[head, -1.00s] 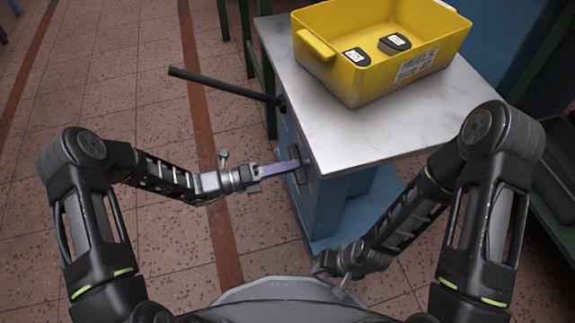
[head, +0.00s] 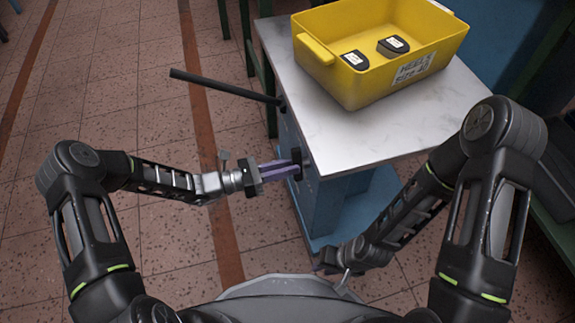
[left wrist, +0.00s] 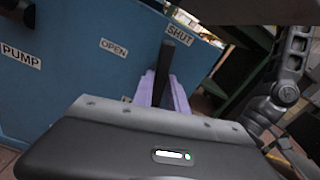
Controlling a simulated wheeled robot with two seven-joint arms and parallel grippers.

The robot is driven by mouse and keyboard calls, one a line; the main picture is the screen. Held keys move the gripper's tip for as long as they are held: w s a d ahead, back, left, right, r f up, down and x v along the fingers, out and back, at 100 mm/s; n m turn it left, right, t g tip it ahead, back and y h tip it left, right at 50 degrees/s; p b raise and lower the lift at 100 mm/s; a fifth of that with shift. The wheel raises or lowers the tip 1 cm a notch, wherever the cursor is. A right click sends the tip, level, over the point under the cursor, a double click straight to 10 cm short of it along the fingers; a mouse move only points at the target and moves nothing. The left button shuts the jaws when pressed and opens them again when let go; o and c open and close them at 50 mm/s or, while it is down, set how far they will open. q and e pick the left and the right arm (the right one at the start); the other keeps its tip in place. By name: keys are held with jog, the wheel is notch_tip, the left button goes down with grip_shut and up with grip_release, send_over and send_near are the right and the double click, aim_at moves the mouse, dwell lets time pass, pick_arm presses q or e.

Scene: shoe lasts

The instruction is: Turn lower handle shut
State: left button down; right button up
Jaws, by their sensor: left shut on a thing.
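The lower handle (left wrist: 164,75) is a dark lever on the blue cabinet side, pointing up toward the SHUT label (left wrist: 179,34) in the left wrist view. An OPEN label (left wrist: 113,47) is to its left. My left gripper (head: 291,169) has its purple fingers around the lever and is shut on it; it also shows in the left wrist view (left wrist: 164,92). In the head view the fingers largely hide the handle. My right gripper (head: 325,262) hangs low in front of the cabinet, small and partly hidden, so its jaws cannot be read.
A long black bar (head: 222,87) sticks out left from the blue cabinet (head: 325,205), above my left gripper. A yellow bin (head: 355,88) with two dark heel pieces stands on the pale top (head: 367,140). A PUMP label (left wrist: 20,56) is on the cabinet side. Floor at left is clear.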

pick_arm(q)
jog(key=shift+m, duration=1.4)
jog(key=c, duration=1.3)
grip_release()
jog(key=shift+a, duration=0.1)
jog(key=p+v, duration=0.2)
jog(key=v, duration=0.5)
jog(key=shift+s+a, duration=0.1)
jog(key=shift+a, duration=0.2)
